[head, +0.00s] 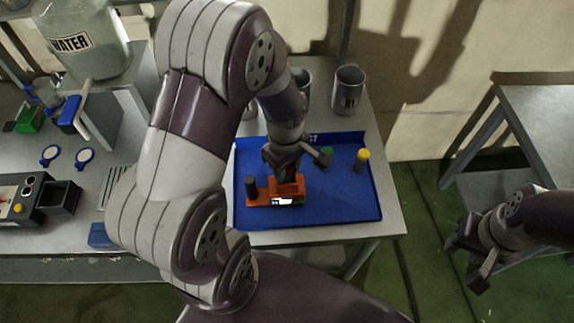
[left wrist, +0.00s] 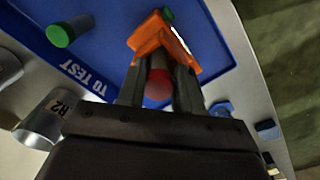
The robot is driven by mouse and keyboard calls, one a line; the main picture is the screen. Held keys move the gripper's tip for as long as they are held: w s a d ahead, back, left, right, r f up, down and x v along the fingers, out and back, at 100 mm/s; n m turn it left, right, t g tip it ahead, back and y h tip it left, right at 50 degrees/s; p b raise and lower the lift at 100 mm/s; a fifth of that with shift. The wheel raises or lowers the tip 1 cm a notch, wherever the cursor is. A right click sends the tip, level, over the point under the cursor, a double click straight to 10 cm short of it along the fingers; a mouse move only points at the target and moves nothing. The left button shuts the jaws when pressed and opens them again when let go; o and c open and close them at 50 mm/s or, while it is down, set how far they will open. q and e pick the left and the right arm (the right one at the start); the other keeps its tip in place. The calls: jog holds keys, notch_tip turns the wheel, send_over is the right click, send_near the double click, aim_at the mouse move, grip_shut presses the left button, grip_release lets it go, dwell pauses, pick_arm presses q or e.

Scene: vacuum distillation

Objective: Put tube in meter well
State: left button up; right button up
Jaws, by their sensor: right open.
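The orange meter (head: 260,197) stands on the blue tray, with a lit screen on its front; it also shows in the left wrist view (left wrist: 150,37). My left gripper (head: 292,162) points down over the meter. In the left wrist view its fingers (left wrist: 159,88) are closed on the sides of a red-capped tube (left wrist: 157,84). The tube's lower end points at the meter; whether it is inside the well is hidden. My right gripper (head: 472,262) is open and empty at the far right, away from the table.
The blue tray (head: 345,207) also holds a green-capped tube (head: 327,153) and a yellow-capped tube (head: 361,160). A metal cup (head: 348,91) stands behind it, beside another partly hidden cup. A control box (head: 22,198) and a water container (head: 85,40) are at left.

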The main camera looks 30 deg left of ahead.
pick_arm(q)
jog(key=shift+o, duration=1.3)
jog(key=shift+r, duration=0.1)
jog(key=shift+r, duration=0.35)
notch_tip(320, 180, up, 11)
jog(key=s+d+f+m+t, duration=0.1)
jog(key=s+f+m, duration=0.3)
jog(key=m, duration=1)
jog(key=shift+d+f, duration=0.35)
jog(key=shift+d, duration=0.3)
